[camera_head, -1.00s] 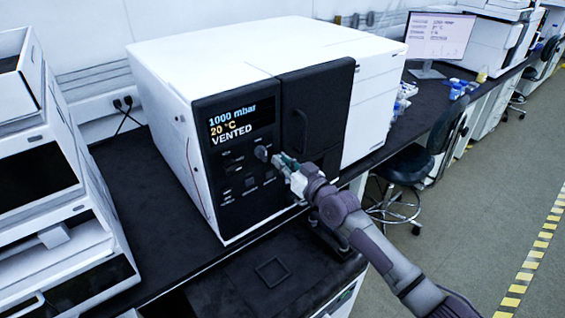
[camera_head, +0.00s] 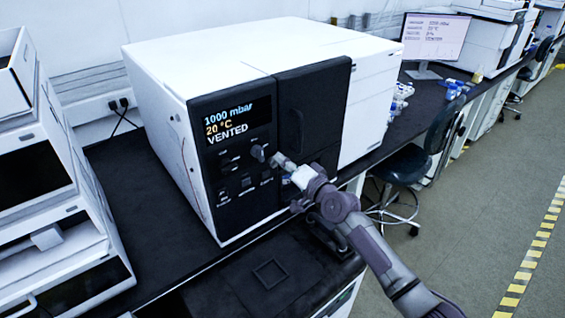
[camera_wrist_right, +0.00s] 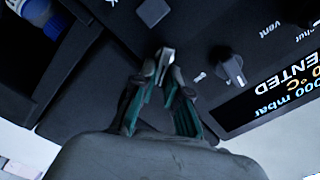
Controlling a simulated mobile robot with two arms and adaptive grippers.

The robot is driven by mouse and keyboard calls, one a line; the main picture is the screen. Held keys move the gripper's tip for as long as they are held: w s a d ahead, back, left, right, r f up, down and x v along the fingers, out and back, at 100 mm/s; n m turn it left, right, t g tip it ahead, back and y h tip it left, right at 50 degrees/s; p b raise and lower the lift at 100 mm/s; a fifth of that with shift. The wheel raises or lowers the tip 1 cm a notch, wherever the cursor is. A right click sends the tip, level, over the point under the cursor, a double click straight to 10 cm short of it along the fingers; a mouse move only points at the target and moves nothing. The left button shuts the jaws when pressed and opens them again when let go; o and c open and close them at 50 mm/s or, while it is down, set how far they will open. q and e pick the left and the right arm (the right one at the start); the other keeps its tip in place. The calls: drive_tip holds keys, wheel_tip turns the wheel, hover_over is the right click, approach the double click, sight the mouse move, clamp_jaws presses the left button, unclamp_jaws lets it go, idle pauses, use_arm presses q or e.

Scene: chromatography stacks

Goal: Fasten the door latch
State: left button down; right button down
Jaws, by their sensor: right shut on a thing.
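The instrument's black door (camera_head: 314,110) has a vertical handle and looks closed against the front; any small gap cannot be made out. My right gripper (camera_head: 277,160) is at the panel, beside the door's lower left edge. In the right wrist view my right gripper (camera_wrist_right: 166,92) has its teal-edged fingers closed on a small grey lever, the door latch (camera_wrist_right: 166,58). The fingers hide part of the latch. My left gripper is not in view.
A dark knob (camera_head: 258,153) sits just left of my right gripper; in the wrist view this knob (camera_wrist_right: 232,70) is near the labels "vent" and "shut". The display (camera_head: 226,118) reads 1000 mbar, 20 °C, VENTED. A blue-capped bottle (camera_wrist_right: 40,12) is close by.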

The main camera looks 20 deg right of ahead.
drive_tip(key=m, duration=0.3)
drive_tip(key=f+m, duration=0.1)
drive_tip(key=m, duration=0.2)
drive_tip(key=shift+d, duration=0.15)
drive_tip(key=shift+m, duration=0.3)
drive_tip(key=c, duration=1.2)
unclamp_jaws()
drive_tip(key=v, duration=1.2)
